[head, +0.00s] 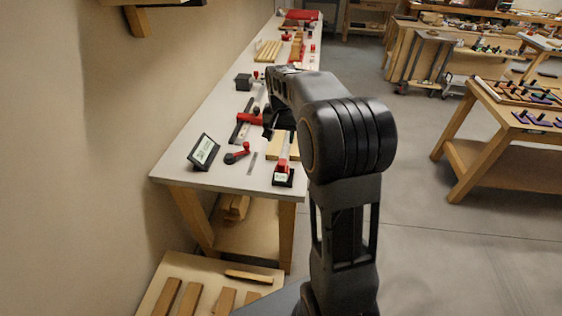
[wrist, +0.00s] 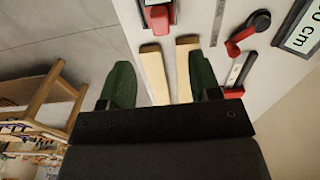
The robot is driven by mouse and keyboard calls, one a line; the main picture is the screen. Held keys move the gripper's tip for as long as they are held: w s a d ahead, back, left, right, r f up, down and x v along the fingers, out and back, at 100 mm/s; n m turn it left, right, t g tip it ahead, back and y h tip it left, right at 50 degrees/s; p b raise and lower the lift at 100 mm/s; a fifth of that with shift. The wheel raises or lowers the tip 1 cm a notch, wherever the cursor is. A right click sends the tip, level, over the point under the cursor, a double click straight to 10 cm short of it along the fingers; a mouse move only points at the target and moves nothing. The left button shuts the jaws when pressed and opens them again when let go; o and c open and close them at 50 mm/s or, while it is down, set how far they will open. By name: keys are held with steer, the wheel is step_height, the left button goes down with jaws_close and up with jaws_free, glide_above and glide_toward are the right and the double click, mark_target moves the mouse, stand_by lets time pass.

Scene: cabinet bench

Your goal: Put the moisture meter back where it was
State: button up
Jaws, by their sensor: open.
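A red device with a black end and a small pale display, which looks like the moisture meter (head: 283,174), lies at the near right edge of the bench (head: 235,179). Part of it also shows at the top of the wrist view (wrist: 158,16). My gripper (wrist: 160,60) is open, its two green fingers apart with nothing held between them. Two pale wooden strips (wrist: 186,62) show beyond and between the fingers, beside the device. In the head view my arm hides most of the gripper, which is over the bench.
A tilted black display (head: 203,151) stands at the near left of the bench. A red-and-black handled tool (head: 238,154) and a thin metal ruler (head: 252,163) lie between it and the device. A red-ended square (head: 243,126) lies behind. Open floor is to the right.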

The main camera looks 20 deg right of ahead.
steer(key=s+a+n+t, duration=0.2)
steer(key=s+a+n, duration=0.1)
steer(key=s, duration=0.7)
steer(key=s+a+n+t, duration=0.2)
steer(key=s+a, duration=0.4)
steer(key=s, duration=0.4)
steer(key=shift+s+a+r+n, duration=0.2)
steer(key=shift+a+r+n, duration=0.15)
steer(key=shift+n, duration=0.35)
